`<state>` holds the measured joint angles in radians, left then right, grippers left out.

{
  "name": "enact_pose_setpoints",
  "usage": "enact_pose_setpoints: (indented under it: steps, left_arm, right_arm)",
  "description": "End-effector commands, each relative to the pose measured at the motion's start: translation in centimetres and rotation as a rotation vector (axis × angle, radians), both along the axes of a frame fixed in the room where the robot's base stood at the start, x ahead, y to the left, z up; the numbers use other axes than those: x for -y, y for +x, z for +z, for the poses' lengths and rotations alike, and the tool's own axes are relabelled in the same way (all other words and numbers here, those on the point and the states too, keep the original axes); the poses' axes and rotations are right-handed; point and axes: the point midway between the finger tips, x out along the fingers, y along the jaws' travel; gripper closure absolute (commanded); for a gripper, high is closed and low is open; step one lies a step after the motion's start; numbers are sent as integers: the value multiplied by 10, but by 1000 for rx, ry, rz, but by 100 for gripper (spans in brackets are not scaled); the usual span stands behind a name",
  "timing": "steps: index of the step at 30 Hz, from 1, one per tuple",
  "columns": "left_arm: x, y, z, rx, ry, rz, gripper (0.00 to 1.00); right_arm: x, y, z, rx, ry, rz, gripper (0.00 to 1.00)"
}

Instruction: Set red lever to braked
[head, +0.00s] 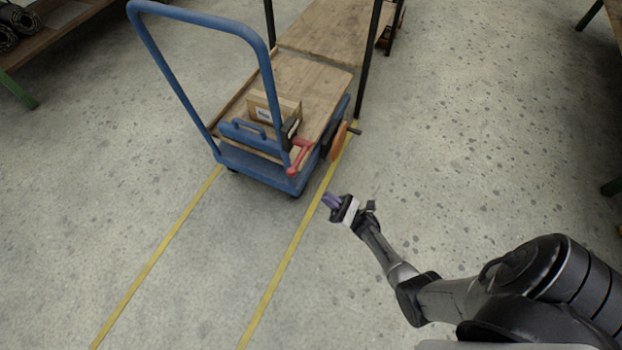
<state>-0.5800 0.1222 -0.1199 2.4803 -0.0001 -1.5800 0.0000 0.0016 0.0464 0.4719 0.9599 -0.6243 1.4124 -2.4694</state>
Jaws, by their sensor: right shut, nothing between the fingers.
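The red lever (299,155) is on the near right corner of a blue cart (265,172), tilted, its upper end to the right and its lower end near the cart's front edge. I cannot tell which setting it marks. My right gripper (329,200) is shut and empty. It is below and to the right of the lever in the head view, apart from it, over the floor by the right yellow line. My left gripper is not in view.
A cardboard box (274,107) stands on the cart's wooden deck (308,85). Yellow lines (285,262) mark the floor. A shelf with dark rolls (8,38) is at the upper left. The floor in front is clear.

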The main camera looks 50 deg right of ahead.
Motion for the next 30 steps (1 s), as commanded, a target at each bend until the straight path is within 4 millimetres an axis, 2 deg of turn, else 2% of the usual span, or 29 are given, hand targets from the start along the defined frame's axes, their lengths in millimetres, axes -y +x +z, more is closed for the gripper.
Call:
enact_pose_setpoints:
  steps: [5,17,23,30]
  left_arm:
    - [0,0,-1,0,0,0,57]
    - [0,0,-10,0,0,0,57]
    - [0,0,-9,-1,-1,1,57]
    - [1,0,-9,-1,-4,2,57]
  right_arm:
    - [-6,17,12,4,0,0,100]
    - [-27,76,53,4,-1,1,100]
    - [-29,80,77,3,0,1,100]
    - [-29,83,90,0,0,1,100]
